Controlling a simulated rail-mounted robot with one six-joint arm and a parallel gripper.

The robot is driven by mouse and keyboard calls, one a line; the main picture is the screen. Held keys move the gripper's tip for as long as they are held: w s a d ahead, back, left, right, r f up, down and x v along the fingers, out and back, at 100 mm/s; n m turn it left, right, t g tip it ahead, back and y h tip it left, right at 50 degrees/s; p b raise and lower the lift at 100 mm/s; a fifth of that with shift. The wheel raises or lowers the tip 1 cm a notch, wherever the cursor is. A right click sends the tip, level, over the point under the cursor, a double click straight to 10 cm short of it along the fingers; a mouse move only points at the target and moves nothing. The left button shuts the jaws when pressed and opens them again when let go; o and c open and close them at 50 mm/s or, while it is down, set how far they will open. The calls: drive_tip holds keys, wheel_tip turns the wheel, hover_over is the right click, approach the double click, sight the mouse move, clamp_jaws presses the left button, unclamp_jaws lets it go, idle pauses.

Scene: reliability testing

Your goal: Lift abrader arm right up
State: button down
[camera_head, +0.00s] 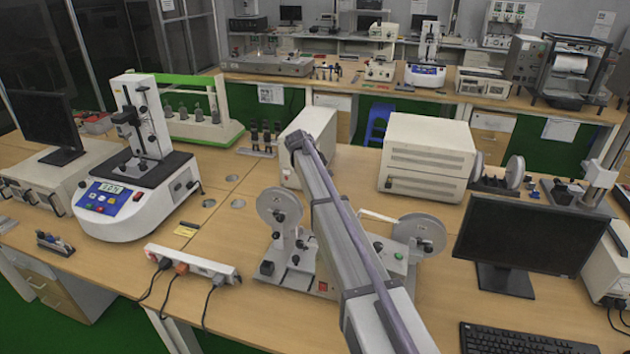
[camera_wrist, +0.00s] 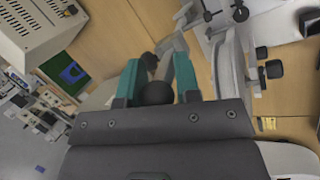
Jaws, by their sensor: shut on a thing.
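The abrader (camera_head: 300,275) stands on the bench in the head view, with a grey wheel disc (camera_head: 280,207) on its left and another (camera_head: 420,232) on its right. A pale lever, which looks like the right abrader arm (camera_head: 377,216), shows between my arm and the right disc. My arm hides the machine's middle and my gripper in the head view. In the wrist view my gripper (camera_wrist: 164,62) has its teal fingers closed on a grey part, likely the abrader arm (camera_wrist: 180,45). A round black knob (camera_wrist: 157,93) shows between the fingers.
A white power strip (camera_head: 192,262) with plugs lies left of the abrader. A black monitor (camera_head: 530,235) and keyboard (camera_head: 520,340) stand to the right. A beige box (camera_head: 428,158) and a white tester (camera_head: 135,200) also stand on the bench.

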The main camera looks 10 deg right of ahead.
drive_tip(key=c, duration=0.9)
unclamp_jaws()
drive_tip(key=shift+d, duration=0.1)
drive_tip(key=p+v, duration=1)
drive_tip(key=v, duration=0.1)
